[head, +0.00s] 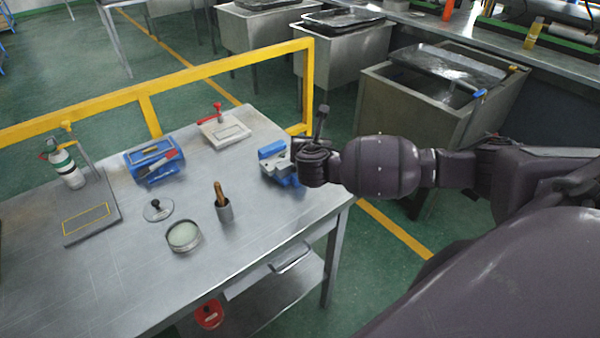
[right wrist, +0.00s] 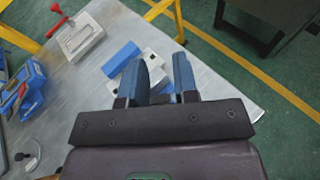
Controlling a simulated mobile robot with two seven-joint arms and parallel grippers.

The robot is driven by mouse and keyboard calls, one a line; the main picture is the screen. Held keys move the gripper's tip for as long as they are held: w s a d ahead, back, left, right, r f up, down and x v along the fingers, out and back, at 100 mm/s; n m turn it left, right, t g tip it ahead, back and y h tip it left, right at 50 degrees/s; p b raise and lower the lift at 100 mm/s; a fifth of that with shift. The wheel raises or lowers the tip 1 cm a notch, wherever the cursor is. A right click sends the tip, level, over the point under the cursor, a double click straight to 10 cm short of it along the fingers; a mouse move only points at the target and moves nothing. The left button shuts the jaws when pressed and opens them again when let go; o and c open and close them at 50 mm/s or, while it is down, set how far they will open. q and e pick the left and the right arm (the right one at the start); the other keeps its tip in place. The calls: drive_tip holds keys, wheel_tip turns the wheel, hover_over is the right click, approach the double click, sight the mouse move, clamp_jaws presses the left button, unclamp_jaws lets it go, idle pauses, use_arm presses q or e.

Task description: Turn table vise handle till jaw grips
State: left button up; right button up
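The blue table vise (head: 273,163) with a pale grey jaw is clamped at the right edge of the metal workbench. My right gripper (head: 318,142) is right beside the vise, on its outer side, and hides part of it. In the right wrist view the vise (right wrist: 122,58) is just beyond and left of my fingers. The two fingers (right wrist: 167,75) stand apart with a clear gap between them. A small grey piece shows low in the gap, and I cannot tell whether it is the handle or touches the fingers. My left gripper is out of view.
A yellow rail (head: 210,72) runs behind. Metal tanks stand beyond.

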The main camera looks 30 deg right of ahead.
drive_tip(key=w+d+m+g+y+b, duration=0.1)
drive_tip(key=w+d+m+g+b, duration=0.2)
drive_tip(key=d+m+g+b, duration=0.25)
drive_tip(key=s+a+r+m+g+y+b, duration=0.1)
drive_tip(key=s+a+m+g+y, duration=0.3)
drive_tip(key=m+y, duration=0.7)
drive_tip(key=shift+g, duration=0.35)
drive_tip(key=x, duration=0.6)
drive_tip(key=w+b+x, duration=0.1)
drive_tip(key=x, duration=0.3)
drive_tip(key=shift+w+d, duration=0.1)
drive_tip(key=shift+d, duration=0.25)
clamp_jaws()
